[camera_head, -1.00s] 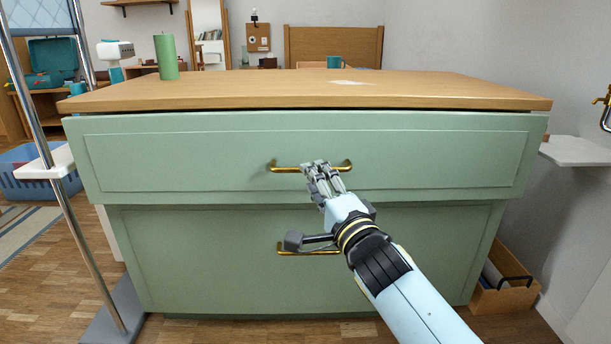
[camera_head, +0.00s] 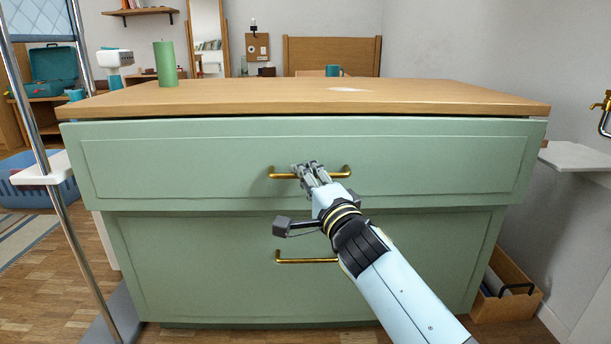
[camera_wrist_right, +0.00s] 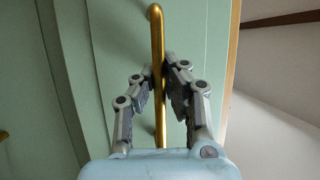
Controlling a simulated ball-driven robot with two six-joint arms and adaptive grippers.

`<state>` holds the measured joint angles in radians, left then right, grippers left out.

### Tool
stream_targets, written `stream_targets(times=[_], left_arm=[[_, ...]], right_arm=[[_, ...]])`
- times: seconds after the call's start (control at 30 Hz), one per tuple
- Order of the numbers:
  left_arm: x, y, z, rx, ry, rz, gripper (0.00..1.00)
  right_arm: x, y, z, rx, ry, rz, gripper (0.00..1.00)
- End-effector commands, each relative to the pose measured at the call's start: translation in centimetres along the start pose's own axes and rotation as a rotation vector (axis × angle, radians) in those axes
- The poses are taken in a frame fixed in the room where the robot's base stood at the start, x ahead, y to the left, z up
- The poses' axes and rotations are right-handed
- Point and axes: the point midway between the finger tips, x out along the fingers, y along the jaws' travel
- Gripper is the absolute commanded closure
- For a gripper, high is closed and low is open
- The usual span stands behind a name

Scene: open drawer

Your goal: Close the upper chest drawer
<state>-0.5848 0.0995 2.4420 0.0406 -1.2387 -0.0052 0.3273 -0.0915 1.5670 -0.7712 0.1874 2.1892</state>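The upper drawer (camera_head: 430,165) of the green chest has a pale green front and a brass bar handle (camera_head: 335,173). Its front juts out past the lower drawer front, with a thin dark gap under the wooden top. My right gripper (camera_head: 309,173) is at the left half of that handle. In the right wrist view, the fingers (camera_wrist_right: 158,75) lie close on both sides of the brass handle (camera_wrist_right: 156,30) and appear to touch it. My left gripper is not in view.
The lower drawer (camera_head: 200,265) has its own brass handle (camera_head: 300,261) below my right wrist. A metal stand (camera_head: 68,220) is at the left, a white shelf (camera_head: 580,157) at the right. A green candle (camera_head: 165,63) stands on the chest top (camera_head: 250,97).

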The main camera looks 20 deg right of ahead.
Motion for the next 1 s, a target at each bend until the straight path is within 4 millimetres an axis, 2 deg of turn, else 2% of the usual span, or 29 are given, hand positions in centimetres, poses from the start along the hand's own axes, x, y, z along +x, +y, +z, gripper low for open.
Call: stream_targets(times=[0.37,0.63,0.97,1.0], left_arm=[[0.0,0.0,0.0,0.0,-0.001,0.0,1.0],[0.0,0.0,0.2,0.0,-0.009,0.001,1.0],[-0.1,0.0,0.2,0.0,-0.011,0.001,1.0],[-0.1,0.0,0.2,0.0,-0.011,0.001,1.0]], right_arm=[[0.1,0.2,-0.1,-0.002,0.0,0.004,1.0],[3.6,1.0,-1.5,-0.004,0.001,0.004,1.0],[3.9,1.2,-1.7,-0.003,0.002,0.008,1.0],[3.9,1.2,-1.7,-0.004,0.002,0.009,0.93]])
